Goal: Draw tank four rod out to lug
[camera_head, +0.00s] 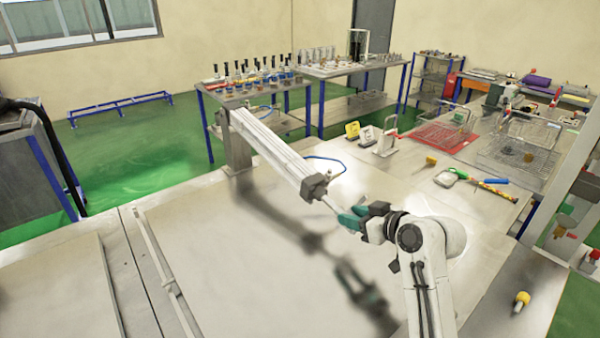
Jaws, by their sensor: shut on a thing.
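A long pale pneumatic cylinder (268,143) slants down from a grey post at the back left toward the middle of the table. Its dark end block (314,186) faces my gripper. A thin rod (329,204) shows between the end block and my gripper. My gripper (350,218), with teal fingers, is shut on the rod's end. The fingers hide the tip of the rod. I cannot tell a tank number or a lug in this view.
The metal table (220,270) is clear under the arm, with shadows on it. A yellow-topped piece (521,299) lies near the right edge. A blue hose (325,159) curves behind the cylinder.

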